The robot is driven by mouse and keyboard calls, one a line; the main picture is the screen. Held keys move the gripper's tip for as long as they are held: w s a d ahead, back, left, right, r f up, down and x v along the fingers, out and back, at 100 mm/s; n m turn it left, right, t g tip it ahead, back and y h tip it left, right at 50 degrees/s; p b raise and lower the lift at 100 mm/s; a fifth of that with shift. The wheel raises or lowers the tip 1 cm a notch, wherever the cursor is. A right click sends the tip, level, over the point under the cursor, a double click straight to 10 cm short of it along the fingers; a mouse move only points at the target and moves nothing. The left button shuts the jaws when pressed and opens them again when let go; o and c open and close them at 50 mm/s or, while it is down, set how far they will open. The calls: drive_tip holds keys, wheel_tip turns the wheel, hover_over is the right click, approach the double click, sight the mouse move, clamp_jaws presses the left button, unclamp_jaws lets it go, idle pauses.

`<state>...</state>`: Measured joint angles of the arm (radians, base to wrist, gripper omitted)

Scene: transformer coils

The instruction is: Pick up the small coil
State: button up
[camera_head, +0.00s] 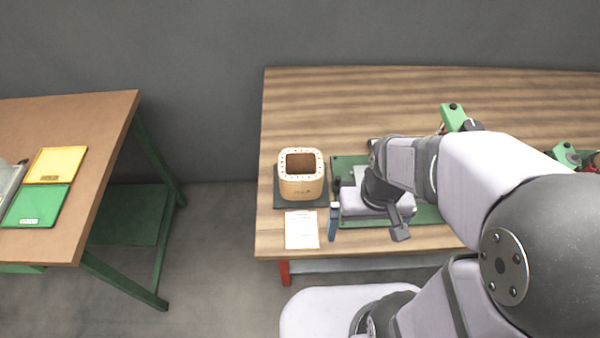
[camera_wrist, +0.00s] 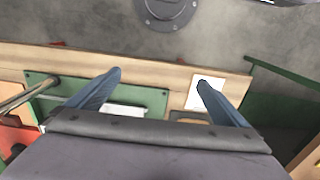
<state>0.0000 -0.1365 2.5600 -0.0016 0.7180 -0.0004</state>
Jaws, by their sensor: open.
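A beige, square-sided hollow coil (camera_head: 302,185) with a dark opening stands upright on a dark pad (camera_head: 287,201) at the left of the wooden table in the head view. It is the only coil I can make out, and I cannot tell whether it is the small one. My gripper (camera_head: 366,232) is to its right and nearer the table's front edge, over the green board (camera_head: 427,213). In the wrist view my gripper (camera_wrist: 159,77) has its two blue fingers wide apart, with nothing between them.
A white sheet (camera_head: 301,230) lies in front of the coil. Green blocks (camera_head: 454,117) stand at the back right, partly behind my arm. A separate table (camera_head: 108,130) at left holds yellow (camera_head: 57,164) and green (camera_head: 38,205) trays. The table's back left is clear.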

wheel_tip(320, 180, up, 4)
hover_over(301, 173)
drive_tip(key=s, duration=0.4)
drive_tip(key=shift+w+a+f+p, duration=0.1)
drive_tip(key=shift+f+p, duration=0.5)
drive_tip(key=shift+f, duration=1.05)
drive_tip(key=shift+w+f+p, duration=0.1)
drive_tip(key=shift+f+p, duration=0.45)
drive_tip(key=shift+f, duration=1.05)
drive_tip(key=shift+f+p, duration=1.25)
drive_tip(key=shift+f, duration=1.35)
drive_tip(key=shift+c, duration=0.3)
